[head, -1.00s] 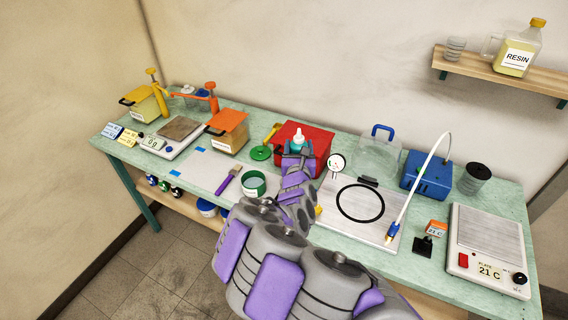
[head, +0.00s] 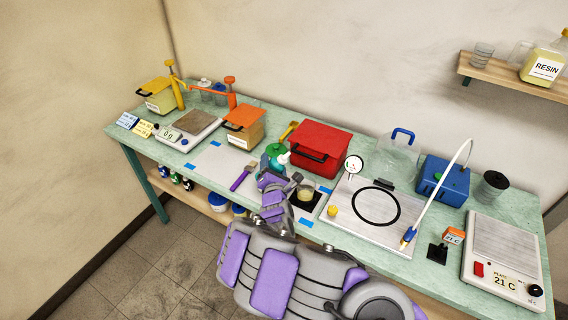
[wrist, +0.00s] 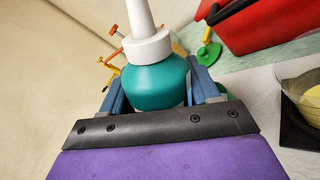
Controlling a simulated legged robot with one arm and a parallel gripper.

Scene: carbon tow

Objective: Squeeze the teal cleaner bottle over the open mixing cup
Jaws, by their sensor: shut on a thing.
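The teal cleaner bottle (head: 277,164) has a white nozzle and collar. My gripper (head: 270,172) is shut on it. In the wrist view the bottle (wrist: 157,85) stands between the blue fingers of my gripper (wrist: 155,95), nozzle up. In the head view the nozzle leans to the right. The open mixing cup (head: 305,195), with pale yellow contents, stands on a black square pad to the right of my gripper. The cup (wrist: 312,88) is cut off at the right edge of the wrist view. The nozzle is beside the cup, not above it.
A red box (head: 318,148) stands behind the cup. A purple-handled brush (head: 242,177) lies to the left. A metal plate (head: 380,225) with a black ring and a yellow piece lies to the right. A green disc (head: 276,150) is behind the bottle.

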